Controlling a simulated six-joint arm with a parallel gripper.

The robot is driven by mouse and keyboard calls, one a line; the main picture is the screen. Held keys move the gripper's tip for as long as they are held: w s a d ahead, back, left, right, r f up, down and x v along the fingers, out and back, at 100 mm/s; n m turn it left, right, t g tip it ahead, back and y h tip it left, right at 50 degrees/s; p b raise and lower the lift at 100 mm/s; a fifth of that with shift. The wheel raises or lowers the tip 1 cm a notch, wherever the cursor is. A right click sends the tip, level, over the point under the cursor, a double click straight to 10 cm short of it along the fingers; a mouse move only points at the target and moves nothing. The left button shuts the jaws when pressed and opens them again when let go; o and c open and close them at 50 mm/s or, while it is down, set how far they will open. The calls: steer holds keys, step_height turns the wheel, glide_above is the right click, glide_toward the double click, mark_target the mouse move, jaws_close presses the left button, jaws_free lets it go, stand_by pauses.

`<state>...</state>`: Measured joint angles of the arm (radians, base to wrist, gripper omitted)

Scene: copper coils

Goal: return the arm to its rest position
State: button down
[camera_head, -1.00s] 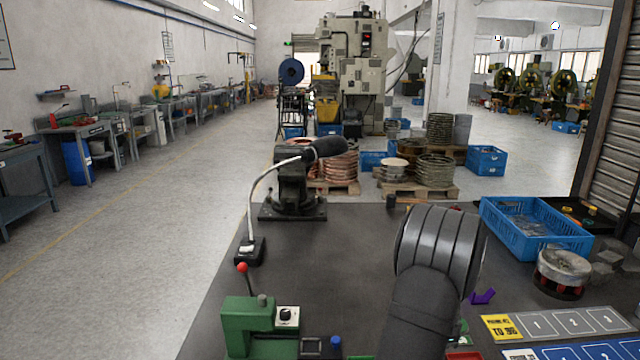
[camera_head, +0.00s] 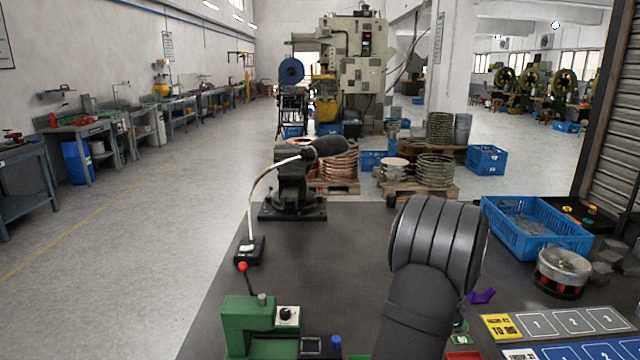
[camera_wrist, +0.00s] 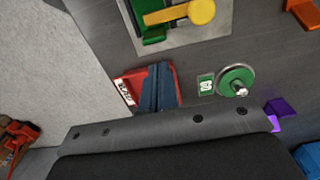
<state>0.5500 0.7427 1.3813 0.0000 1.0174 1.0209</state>
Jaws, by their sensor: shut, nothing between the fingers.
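My arm (camera_head: 435,250) rises in front of the bench in the head view, its dark rounded link right of centre. My gripper is hidden in that view. In the wrist view my gripper (camera_wrist: 160,70) shows as two dark fingers side by side, shut with nothing between them. They overlap a red tray with a white label (camera_wrist: 127,90) in the picture. I cannot tell how high they are above it. The gripper body fills the bottom of that view.
A green fixture with a red-tipped lever (camera_head: 250,325) stands at the front left. A lamp-like gooseneck (camera_head: 250,205), a blue crate (camera_head: 535,228), a round metal part (camera_head: 562,272), and a purple piece (camera_head: 482,296) are around. A green disc (camera_wrist: 235,80) lies right of the fingers. The bench middle is clear.

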step_height(320, 180, down, 5)
steer(key=shift+f, duration=0.15)
steer(key=shift+a, duration=0.75)
steer(key=d, duration=0.4)
steer(key=shift+d+r, duration=0.2)
steer(key=shift+r, duration=1.55)
